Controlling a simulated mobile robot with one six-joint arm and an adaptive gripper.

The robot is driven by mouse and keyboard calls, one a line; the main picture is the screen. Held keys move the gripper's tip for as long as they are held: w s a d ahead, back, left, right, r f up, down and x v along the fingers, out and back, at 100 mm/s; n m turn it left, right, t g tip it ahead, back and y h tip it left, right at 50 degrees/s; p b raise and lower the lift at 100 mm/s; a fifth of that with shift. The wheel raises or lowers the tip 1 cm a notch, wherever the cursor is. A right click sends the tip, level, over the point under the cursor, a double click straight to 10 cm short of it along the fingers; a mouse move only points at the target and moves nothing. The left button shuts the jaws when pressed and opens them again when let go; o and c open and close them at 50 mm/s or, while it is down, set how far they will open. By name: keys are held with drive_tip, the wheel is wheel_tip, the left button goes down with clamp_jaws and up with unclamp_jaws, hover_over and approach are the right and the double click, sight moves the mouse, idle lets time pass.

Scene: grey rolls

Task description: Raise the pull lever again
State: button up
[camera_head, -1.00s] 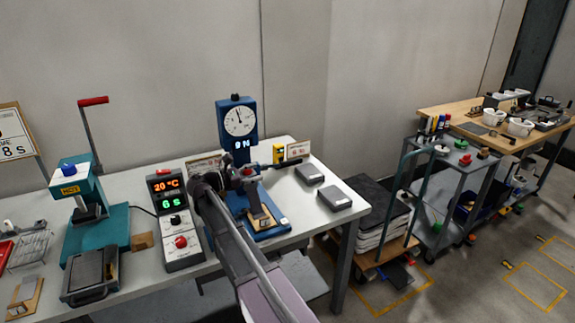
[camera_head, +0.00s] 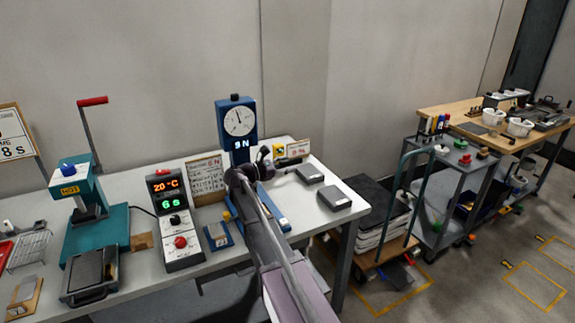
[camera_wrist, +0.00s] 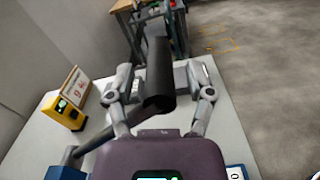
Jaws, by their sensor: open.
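The pull lever's thick black grip (camera_wrist: 158,75) stands between the two fingers of my gripper (camera_wrist: 155,72) in the wrist view. The fingers are open, with a gap visible on each side of the grip. In the head view, my gripper (camera_head: 264,163) is in front of the blue force tester (camera_head: 236,120), and the dark lever (camera_head: 284,171) sticks out to its right, roughly level. The tester has a round dial and a small readout of 9 N. My arm hides the middle of the tester and part of its base.
A teal heat press (camera_head: 95,235) with a raised red handle (camera_head: 93,101) stands at left. A control box (camera_head: 176,225) reads 20 °C. Two grey blocks (camera_head: 334,198) lie right of the tester. A yellow device (camera_wrist: 63,112) and small sign stand behind the lever.

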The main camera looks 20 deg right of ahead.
clamp_jaws()
drive_tip(key=shift+d, duration=0.1)
drive_tip(key=shift+d+r, duration=0.1)
drive_tip(key=shift+r, duration=0.05)
